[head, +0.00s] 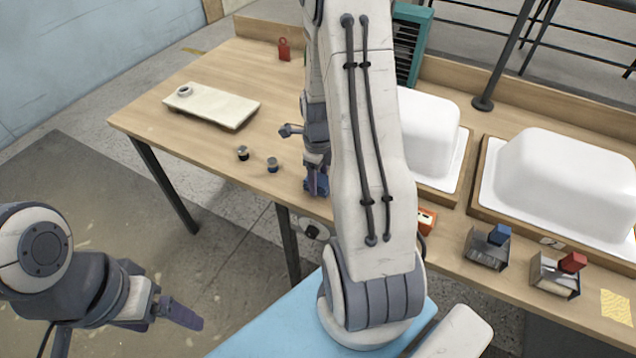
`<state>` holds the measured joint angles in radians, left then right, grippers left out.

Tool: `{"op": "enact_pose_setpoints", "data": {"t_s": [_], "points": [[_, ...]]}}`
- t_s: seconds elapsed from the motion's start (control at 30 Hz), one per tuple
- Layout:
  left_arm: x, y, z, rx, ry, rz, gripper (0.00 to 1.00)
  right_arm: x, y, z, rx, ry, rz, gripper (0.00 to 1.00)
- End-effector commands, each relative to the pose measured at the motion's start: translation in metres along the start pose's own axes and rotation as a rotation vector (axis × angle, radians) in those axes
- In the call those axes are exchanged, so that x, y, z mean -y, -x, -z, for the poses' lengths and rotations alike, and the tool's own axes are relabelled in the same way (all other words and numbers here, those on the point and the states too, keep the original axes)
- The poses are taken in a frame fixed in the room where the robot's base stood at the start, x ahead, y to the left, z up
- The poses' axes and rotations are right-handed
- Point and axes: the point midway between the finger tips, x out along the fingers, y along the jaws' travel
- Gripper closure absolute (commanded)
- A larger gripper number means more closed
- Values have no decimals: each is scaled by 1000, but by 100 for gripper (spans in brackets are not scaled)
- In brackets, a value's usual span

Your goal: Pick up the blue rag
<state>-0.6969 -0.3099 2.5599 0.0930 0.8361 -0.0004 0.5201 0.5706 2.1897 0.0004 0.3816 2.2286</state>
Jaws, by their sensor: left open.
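A small blue folded piece that looks like the blue rag (500,235) sits on a metal holder (487,252) near the front edge of the wooden table, right of my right arm. My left gripper (182,314) is low at the left, in front of the table and far from the blue piece. Its fingers look dark purple and nothing shows between them. My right gripper (316,182) is over the table's front edge, left of the blue piece and apart from it. Its finger gap is too small to make out.
A similar holder with a red piece (573,262) stands to the right. Two white tub shells (562,185) (425,135) stand behind. A pale board (212,108), two small knobs (272,164) and a red tag (284,50) are on the left. A dark post (505,55) stands at the back.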

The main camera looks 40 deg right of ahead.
Motion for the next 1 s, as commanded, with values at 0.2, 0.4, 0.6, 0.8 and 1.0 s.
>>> {"op": "enact_pose_setpoints", "data": {"t_s": [0.2, 0.4, 0.6, 0.8, 1.0], "points": [[0, 0, 0, 0, 0, 0, 13, 0, 0, 0, 0, 0, 1, 96], [0, 0, 0, 0, 0, 0, 13, 1, 9, -1, 2, 0, 3, 96], [0, 0, 0, 0, 0, 0, 13, 2, 39, -1, 5, 0, 6, 96], [0, -2, 0, 0, 0, 0, 13, 21, 66, 37, 3, -9, 5, 96], [0, -4, 0, 0, 0, 0, 13, 40, 91, 75, 2, -7, 5, 96]]}}
